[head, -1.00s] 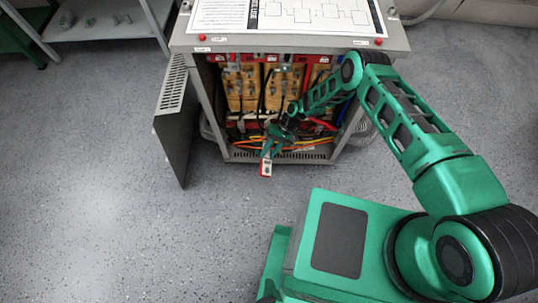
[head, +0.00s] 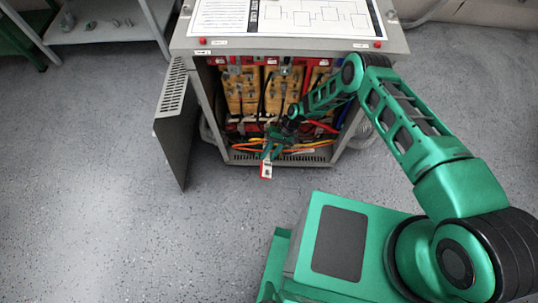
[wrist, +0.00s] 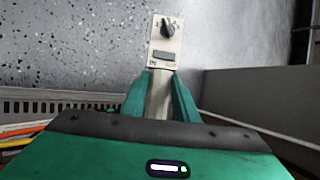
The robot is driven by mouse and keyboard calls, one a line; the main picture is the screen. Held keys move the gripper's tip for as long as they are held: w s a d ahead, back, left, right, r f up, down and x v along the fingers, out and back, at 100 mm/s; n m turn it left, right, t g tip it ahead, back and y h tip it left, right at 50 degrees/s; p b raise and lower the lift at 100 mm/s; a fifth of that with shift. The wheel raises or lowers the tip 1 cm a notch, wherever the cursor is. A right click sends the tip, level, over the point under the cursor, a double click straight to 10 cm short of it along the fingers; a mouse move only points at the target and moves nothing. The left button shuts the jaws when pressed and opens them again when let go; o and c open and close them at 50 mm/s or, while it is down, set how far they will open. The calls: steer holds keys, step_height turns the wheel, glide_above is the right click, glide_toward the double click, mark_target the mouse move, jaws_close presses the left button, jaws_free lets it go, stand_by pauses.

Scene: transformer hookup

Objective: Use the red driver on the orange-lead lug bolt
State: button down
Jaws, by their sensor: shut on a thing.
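My gripper (head: 271,152) is at the front opening of the transformer cabinet, low down. Orange leads (head: 247,147) lie along the cabinet floor. I cannot make out the orange-lead lug bolt; my gripper and arm cover part of the interior.
The cabinet (head: 184,40) has a side door (head: 172,130) swung open at left. Copper-coloured windings (head: 240,90) and red, blue and black cables fill the inside. A grey shelf (head: 105,32) stands at far left. The floor (head: 90,200) in front is clear.

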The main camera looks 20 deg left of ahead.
steer(key=shift+w+a, duration=0.15)
steer(key=shift+w, duration=0.4)
steer(key=shift+w+a, duration=0.15)
steer(key=shift+w, duration=0.4)
stand_by(2.1)
steer(key=shift+s, duration=0.2)
stand_by(1.0)
steer(key=shift+s+d, duration=0.3)
steer(key=shift+s, duration=0.8)
steer(key=shift+s+d, duration=0.25)
steer(key=shift+s, duration=0.8)
